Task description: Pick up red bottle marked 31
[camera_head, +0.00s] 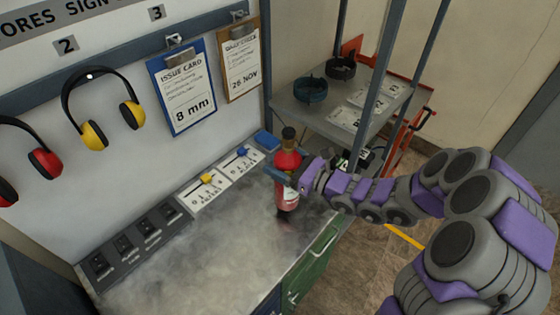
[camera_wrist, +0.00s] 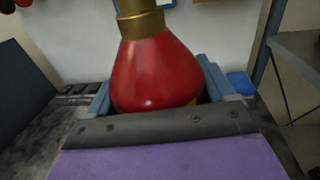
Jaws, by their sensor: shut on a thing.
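A red bottle (camera_head: 287,163) with a brass neck, a dark cap and a pale label stands upright over the right end of the metal counter (camera_head: 210,262). My gripper (camera_head: 282,178) comes in from the right and is shut around the bottle's body below its shoulder. In the wrist view the bottle's red shoulder and brass collar (camera_wrist: 158,72) fill the middle, between the blue-grey fingers (camera_wrist: 155,90). The lower bottle is hidden there. The number on the label is too small to read. I cannot tell whether the base touches the counter.
Slider panels with yellow and blue knobs (camera_head: 207,179) line the counter's back. Ear defenders (camera_head: 95,134) and clipboards (camera_head: 182,87) hang on the wall behind. A grey shelf (camera_head: 310,108) with blue posts stands close at the right. Hazy vapour covers the counter.

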